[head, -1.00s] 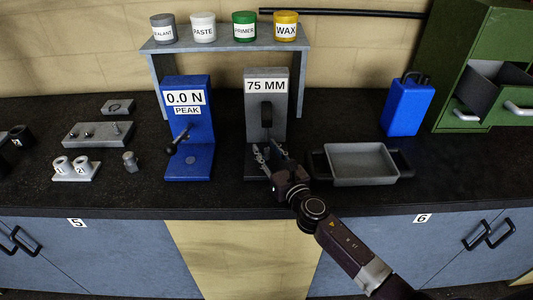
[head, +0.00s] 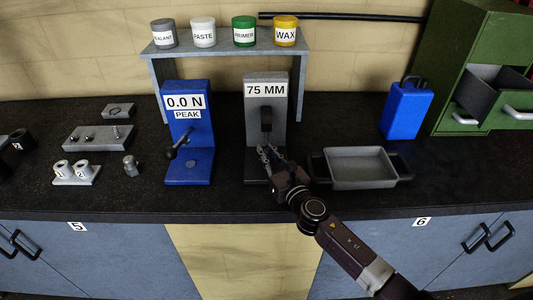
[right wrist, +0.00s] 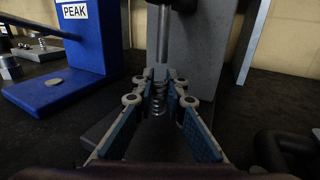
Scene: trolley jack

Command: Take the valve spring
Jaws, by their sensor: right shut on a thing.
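The valve spring (right wrist: 158,98) is a small metal coil. In the right wrist view it stands upright between the fingertips of my right gripper (right wrist: 160,88), at the foot of the grey 75 MM stand (right wrist: 205,55), below its vertical rod (right wrist: 163,35). The right gripper is shut on the spring. In the head view the right gripper (head: 271,154) reaches in front of the grey stand (head: 265,91), and the spring is too small and covered to make out. My left gripper is not in view.
The blue PEAK stand (head: 188,130) with a lever is close on the left. A grey tray (head: 360,168) with dark handles is close on the right. A grey block (head: 98,137) with small parts lies farther left. A blue can (head: 407,108) stands at the right.

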